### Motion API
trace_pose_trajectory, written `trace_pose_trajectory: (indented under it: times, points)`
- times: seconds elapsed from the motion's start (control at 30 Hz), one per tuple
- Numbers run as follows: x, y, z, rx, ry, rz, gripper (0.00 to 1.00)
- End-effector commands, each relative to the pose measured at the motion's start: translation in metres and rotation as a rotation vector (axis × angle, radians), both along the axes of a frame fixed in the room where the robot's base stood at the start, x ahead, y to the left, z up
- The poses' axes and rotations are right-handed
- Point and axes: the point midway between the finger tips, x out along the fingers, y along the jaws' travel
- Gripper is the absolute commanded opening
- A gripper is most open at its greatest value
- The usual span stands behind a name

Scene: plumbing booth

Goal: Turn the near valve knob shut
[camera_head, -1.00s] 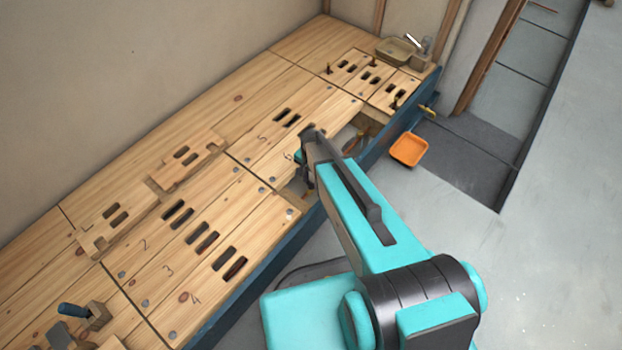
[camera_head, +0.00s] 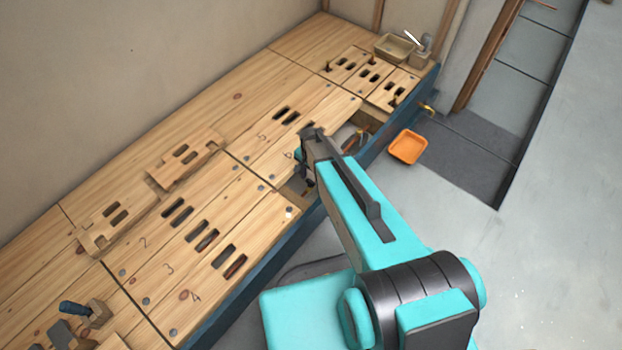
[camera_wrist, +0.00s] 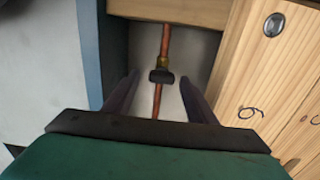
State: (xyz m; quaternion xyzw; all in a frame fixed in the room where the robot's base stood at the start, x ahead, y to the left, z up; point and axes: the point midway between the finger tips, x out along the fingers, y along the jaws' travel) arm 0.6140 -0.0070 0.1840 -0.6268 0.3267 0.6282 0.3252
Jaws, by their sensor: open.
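In the wrist view a copper pipe (camera_wrist: 165,42) runs through an opening in the bench. A brass valve body with a dark knob (camera_wrist: 161,76) sits on it. My gripper (camera_wrist: 159,82) is open, with one finger on each side of the knob and a visible gap on both sides. Nothing is held, and I cannot tell how far the fingertips are from the knob in depth. In the head view my gripper (camera_head: 306,182) reaches down at the bench's front opening, and my arm mostly hides the valve.
The wooden bench top (camera_head: 200,115) has slotted boards and bolts. A plank (camera_wrist: 265,70) borders the opening on the right in the wrist view, and a blue edge (camera_wrist: 90,50) on the left. An orange tray (camera_head: 407,147) lies on the grey floor. A mallet (camera_head: 88,312) rests at lower left.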

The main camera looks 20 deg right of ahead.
Motion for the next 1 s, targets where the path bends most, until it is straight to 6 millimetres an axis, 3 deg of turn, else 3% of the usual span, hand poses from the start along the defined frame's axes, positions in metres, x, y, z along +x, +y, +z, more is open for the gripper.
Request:
trace_pose_trajectory:
  times: [0.37,1.0]
  points:
    - [0.000,0.000,0.019,0.001,-0.003,0.001,0.52]
    - [-0.001,0.000,0.117,0.000,-0.001,0.000,0.52]
